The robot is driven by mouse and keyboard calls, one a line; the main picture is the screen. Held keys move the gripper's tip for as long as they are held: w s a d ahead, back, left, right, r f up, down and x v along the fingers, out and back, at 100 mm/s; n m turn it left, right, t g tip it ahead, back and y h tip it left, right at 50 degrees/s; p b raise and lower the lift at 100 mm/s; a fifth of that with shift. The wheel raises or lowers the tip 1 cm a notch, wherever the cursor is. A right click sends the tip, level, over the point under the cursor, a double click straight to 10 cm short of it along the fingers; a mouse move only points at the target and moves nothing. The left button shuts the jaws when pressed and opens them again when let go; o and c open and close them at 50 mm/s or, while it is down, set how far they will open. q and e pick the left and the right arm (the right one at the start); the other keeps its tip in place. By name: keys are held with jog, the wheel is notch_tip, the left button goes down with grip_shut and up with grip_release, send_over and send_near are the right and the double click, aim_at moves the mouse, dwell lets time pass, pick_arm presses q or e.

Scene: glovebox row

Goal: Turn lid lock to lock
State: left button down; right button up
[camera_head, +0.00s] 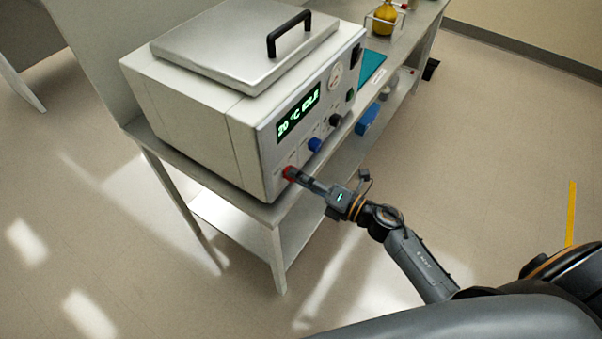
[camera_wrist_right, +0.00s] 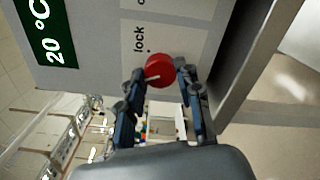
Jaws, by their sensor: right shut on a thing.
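The lid lock is a red round knob (camera_head: 290,173) low on the front panel of a grey box-shaped device (camera_head: 190,115) with a closed metal lid (camera_head: 245,45). In the right wrist view the red knob (camera_wrist_right: 159,70) carries a pale pointer line, and the printed word "lock" (camera_wrist_right: 139,38) with a dot is beside it. My right gripper (camera_head: 296,176) is at the knob, its two fingers on either side of it in the wrist view (camera_wrist_right: 160,78), shut on it. My left gripper is not in view.
The device's display (camera_head: 298,110) reads "20 °C IDLE". A blue knob (camera_head: 315,144) and a black knob (camera_head: 336,119) sit farther along the panel. The bench (camera_head: 275,213) has a teal mat (camera_head: 371,66) and a yellow flask (camera_head: 384,17) beyond. Floor is clear at right.

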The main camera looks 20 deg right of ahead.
jog(key=shift+m+p, duration=3)
jog(key=shift+m, duration=3.8)
jog(key=shift+f, duration=0.1)
jog(key=o, duration=1.1)
jog(key=shift+o, duration=0.2)
jog(key=v, duration=1.2)
